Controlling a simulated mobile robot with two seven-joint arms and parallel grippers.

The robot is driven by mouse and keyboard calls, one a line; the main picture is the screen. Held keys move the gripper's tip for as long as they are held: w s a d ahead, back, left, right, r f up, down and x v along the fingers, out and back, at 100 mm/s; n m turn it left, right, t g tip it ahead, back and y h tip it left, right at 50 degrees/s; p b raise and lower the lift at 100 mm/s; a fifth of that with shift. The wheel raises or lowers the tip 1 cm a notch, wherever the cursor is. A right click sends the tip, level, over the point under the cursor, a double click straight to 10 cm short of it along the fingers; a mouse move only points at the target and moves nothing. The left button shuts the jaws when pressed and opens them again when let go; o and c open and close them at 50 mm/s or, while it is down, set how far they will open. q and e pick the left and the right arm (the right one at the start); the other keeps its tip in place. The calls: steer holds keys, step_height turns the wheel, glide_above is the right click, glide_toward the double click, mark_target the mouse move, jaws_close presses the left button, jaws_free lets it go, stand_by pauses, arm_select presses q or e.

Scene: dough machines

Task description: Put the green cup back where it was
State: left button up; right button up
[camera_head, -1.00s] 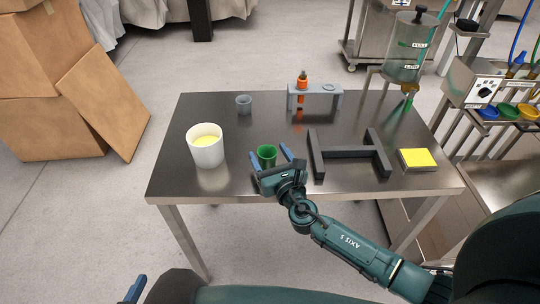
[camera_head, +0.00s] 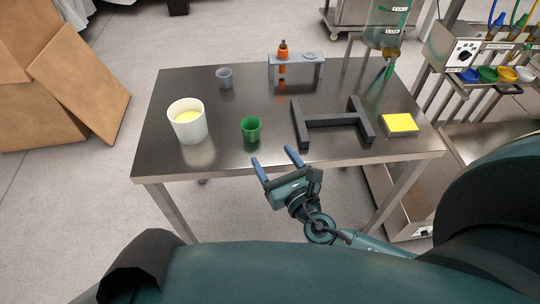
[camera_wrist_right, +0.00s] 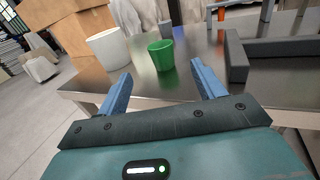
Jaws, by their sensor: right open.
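The green cup (camera_head: 251,129) stands upright on the metal table (camera_head: 230,100), right of a white tub and left of a dark H-shaped frame. It also shows in the right wrist view (camera_wrist_right: 161,55), ahead of the fingers. My right gripper (camera_head: 274,160) is open and empty at the table's front edge, nearer to me than the cup and apart from it. In the right wrist view its two blue fingers (camera_wrist_right: 163,84) are spread wide. My left gripper does not show now.
Coloured cups (camera_head: 488,74) sit on a machine at right.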

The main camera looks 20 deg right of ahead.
steer(key=s+a+m+g+y, duration=0.1)
steer(key=s+m, duration=0.5)
steer(key=m, duration=1.1)
steer(key=s+a+m+g+y, duration=0.1)
steer(key=s+a+m+g, duration=0.2)
steer(key=m, duration=1.4)
steer(key=s+g, duration=0.1)
steer(key=s, duration=0.2)
steer(key=shift+s+m+y, duration=0.3)
steer(key=shift+s+y, duration=0.05)
steer(key=shift+y, duration=0.05)
steer(key=shift+a, duration=0.1)
